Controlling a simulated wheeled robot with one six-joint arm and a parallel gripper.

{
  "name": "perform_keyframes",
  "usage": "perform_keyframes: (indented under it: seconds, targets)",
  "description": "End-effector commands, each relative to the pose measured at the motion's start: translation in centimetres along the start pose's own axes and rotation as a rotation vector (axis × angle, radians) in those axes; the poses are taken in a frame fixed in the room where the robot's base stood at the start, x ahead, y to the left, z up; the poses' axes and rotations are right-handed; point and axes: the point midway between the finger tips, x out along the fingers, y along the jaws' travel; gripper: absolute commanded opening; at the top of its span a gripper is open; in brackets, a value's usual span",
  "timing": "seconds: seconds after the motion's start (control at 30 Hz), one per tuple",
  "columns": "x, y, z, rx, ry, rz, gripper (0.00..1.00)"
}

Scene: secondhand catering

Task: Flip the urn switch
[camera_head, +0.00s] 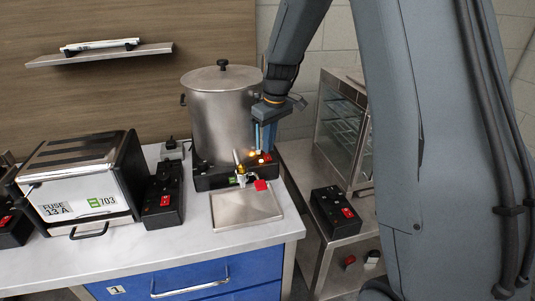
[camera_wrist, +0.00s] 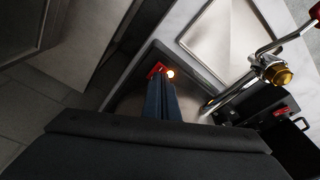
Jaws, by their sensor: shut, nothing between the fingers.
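The steel urn (camera_head: 220,125) with a lidded top stands on the counter on a black base (camera_head: 215,178). The base's red switch (camera_head: 266,158) is at its right front, beside a glowing lamp (camera_head: 251,157). In the wrist view the red switch (camera_wrist: 154,71) and the lit lamp (camera_wrist: 171,73) are just beyond my fingertips. My gripper (camera_head: 263,148) is shut and empty, pointing down at the switch. Whether it touches the switch I cannot tell. The fingers partly cover the switch area.
A tap with a red handle (camera_head: 260,185) sticks out close left of my fingers, over a drip tray (camera_head: 247,208). A toaster (camera_head: 80,180) and a black switch box (camera_head: 163,200) stand left. A glass cabinet (camera_head: 342,130) and another switch box (camera_head: 335,212) stand right.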

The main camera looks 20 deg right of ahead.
Motion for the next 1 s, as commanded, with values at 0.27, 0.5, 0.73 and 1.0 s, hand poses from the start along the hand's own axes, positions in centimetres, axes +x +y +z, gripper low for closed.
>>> perform_keyframes:
  seconds: [0.27,0.5,0.73,1.0]
  targets:
    - [-2.2,0.0,-0.3,0.0,0.0,0.0,0.0]
    - [-3.9,0.0,-0.6,0.0,0.001,0.0,0.0]
    - [-4.7,0.0,-0.7,0.0,0.0,0.0,0.0]
    - [-4.5,-0.3,-0.2,0.011,-0.002,0.001,0.0]
